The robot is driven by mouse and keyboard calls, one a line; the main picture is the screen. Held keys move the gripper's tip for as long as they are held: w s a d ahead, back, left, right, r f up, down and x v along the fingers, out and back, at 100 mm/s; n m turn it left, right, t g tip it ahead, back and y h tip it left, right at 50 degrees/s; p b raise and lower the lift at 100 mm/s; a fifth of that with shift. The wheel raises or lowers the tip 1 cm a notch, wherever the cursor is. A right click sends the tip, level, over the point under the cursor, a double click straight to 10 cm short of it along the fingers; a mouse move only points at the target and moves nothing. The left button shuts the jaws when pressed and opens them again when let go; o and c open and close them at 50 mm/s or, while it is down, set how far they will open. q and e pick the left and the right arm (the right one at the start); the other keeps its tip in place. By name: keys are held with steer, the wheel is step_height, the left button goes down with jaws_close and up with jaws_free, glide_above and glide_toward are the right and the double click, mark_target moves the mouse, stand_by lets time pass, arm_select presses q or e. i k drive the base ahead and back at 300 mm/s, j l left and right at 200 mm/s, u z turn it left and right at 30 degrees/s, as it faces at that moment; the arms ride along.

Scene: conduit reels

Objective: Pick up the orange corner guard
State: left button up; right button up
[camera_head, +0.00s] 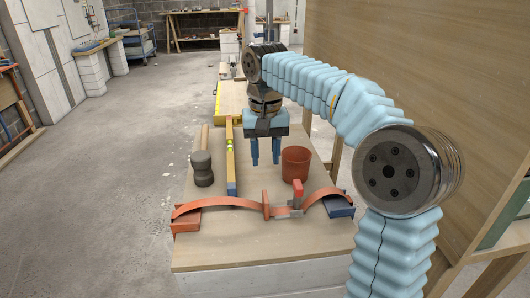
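The orange corner guard (187,221) appears to be the orange block at the front left of the wooden work table (240,245), under the left end of an orange band. The band (230,202) arches across the table front to a blue block (338,207) at the right. My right gripper (265,160) points down above the table, behind the band and to the right of the orange block. Its two blue fingers stand apart with nothing visible between them. My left gripper is not in view.
A red-handled clamp piece (297,192) sits on the band near the middle right. A terracotta-coloured pot (296,164) stands behind it. A dark-headed mallet (202,168) and a yellow level (230,160) are at the left. The front table strip is bare.

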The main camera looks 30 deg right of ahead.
mark_target(188, 223)
steer(key=k, duration=1)
